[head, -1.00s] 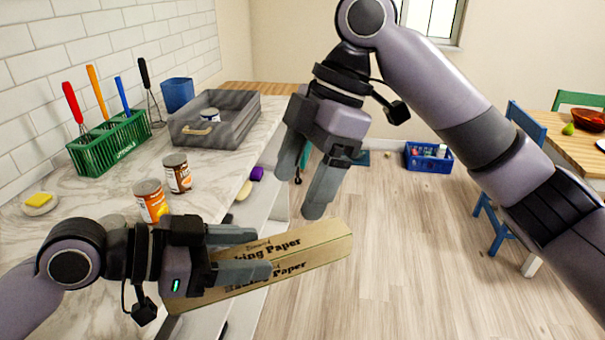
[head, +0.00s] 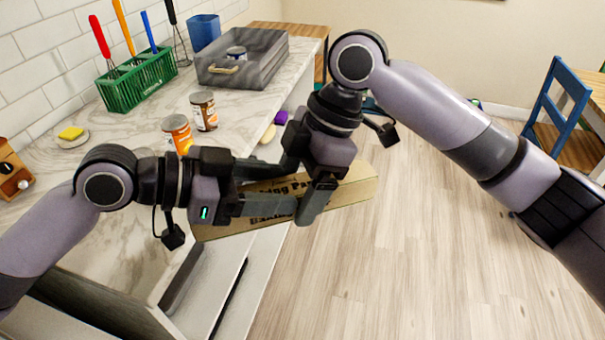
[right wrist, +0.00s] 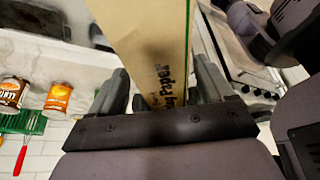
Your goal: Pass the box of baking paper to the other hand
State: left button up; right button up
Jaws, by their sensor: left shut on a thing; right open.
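The box of baking paper (head: 345,192) is a long tan carton with dark lettering, held in the air beside the counter's edge. My left gripper (head: 296,190) is shut on the box from the left. My right gripper (head: 303,195) comes down from above at the middle of the box, overlapping the left fingertips in the head view. It is open. In the right wrist view the box (right wrist: 145,35) runs between the right fingers (right wrist: 163,95), one on each side. Whether they touch the box is unclear.
Open floor (head: 430,240) lies to the right. A blue chair (head: 560,110) stands at the far right.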

jog(key=shift+c, duration=0.3)
jog(key=c, duration=1.2)
pick_arm(q)
jog(key=o, duration=1.3)
pick_arm(e)
jog(key=shift+o, duration=0.2)
jog(key=shift+r, duration=0.1)
pick_arm(q)
jog(key=shift+a, duration=0.1)
